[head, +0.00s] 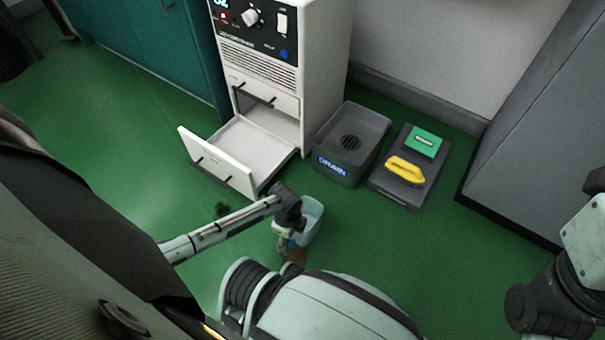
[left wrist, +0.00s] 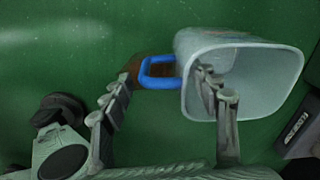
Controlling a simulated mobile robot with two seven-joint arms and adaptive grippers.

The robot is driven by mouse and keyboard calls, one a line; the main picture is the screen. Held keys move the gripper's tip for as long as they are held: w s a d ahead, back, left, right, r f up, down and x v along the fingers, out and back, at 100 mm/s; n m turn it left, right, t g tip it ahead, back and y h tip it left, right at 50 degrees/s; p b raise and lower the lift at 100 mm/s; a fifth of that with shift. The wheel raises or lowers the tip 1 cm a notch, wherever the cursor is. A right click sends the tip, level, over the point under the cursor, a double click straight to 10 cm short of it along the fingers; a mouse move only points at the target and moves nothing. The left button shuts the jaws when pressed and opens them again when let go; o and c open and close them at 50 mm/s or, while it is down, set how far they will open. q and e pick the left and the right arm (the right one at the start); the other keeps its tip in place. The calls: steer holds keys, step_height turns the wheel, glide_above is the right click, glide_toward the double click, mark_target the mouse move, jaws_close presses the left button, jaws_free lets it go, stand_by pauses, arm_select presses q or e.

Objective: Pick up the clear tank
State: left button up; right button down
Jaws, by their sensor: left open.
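The clear tank (head: 311,222) is a pale, see-through tub in front of the open drawer. In the left wrist view the tank (left wrist: 244,52) shows its open mouth, with a blue loop handle (left wrist: 158,82) on its left side. My left gripper (head: 284,238) is at the tank. In the wrist view its open fingers (left wrist: 166,78) lie on either side of the handle. One finger is left of it; the other overlaps the tank's mouth, and I cannot tell whether it is inside. Contact is unclear. My right gripper is not in view; part of my right arm shows at the right.
A white cabinet (head: 324,60) has its lower drawer (head: 222,160) pulled out. Green floor is clear at left.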

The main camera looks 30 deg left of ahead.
arm_select(q)
steer(key=f+b, duration=0.1)
steer(key=f, duration=0.1)
steer(key=f+b, duration=0.1)
steer(key=f, duration=0.1)
steer(key=f+b, duration=0.1)
steer(key=shift+a+f, duration=0.25)
steer(key=shift+f, duration=0.15)
steer(key=shift+s, duration=0.1)
jaws_close()
